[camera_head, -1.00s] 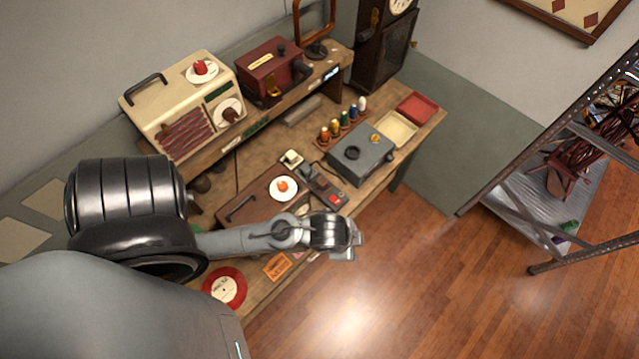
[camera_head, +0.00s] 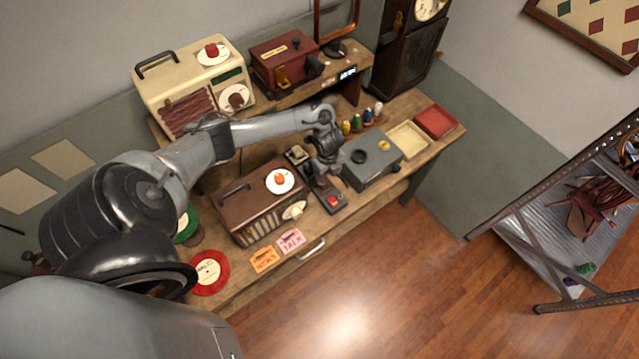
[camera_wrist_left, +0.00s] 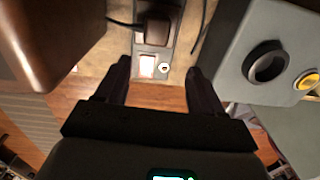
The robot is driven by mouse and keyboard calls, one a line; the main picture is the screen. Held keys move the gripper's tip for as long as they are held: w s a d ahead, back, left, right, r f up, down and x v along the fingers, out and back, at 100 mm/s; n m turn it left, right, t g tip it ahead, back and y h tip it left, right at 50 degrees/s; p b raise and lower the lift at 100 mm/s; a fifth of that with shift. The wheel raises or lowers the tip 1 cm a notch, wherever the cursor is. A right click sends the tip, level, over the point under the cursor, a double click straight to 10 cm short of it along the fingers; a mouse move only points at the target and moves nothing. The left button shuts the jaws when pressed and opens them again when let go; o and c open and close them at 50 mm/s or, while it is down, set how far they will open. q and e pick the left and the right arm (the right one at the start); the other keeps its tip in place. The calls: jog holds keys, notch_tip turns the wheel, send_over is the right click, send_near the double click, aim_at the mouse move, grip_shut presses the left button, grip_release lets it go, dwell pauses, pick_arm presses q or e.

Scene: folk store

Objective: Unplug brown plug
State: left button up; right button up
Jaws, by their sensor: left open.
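In the head view the strip (camera_head: 331,200) with a red switch lies between the brown radio and the grey box; the plug is hidden there by my gripper. My left gripper (camera_head: 323,172) points down over the strip. In the left wrist view its two fingers (camera_wrist_left: 158,70) are open and empty, apart from the plug, which lies beyond the fingertips. My right gripper is in neither view.
The brown radio (camera_head: 262,210) stands left of the strip and the grey box (camera_head: 372,163) right of it, leaving a narrow gap. A pale plug (camera_head: 297,154) is at the strip's far end.

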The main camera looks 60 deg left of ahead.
pick_arm(q)
jog(key=shift+s+a+r, duration=0.2)
jog(key=shift+s+a, duration=0.05)
jog(key=shift+a, duration=0.35)
jog(key=shift+s+a+r, duration=0.2)
jog(key=shift+a, duration=0.4)
jog(key=shift+f, duration=0.2)
notch_tip(320, 180, down, 7)
jog(key=b, duration=0.7)
jog(key=shift+f, duration=0.2)
jog(key=shift+f+b, duration=0.5)
jog(key=shift+f, duration=0.15)
jog(key=shift+p, duration=0.3)
jog(key=shift+c, duration=0.3)
grip_shut()
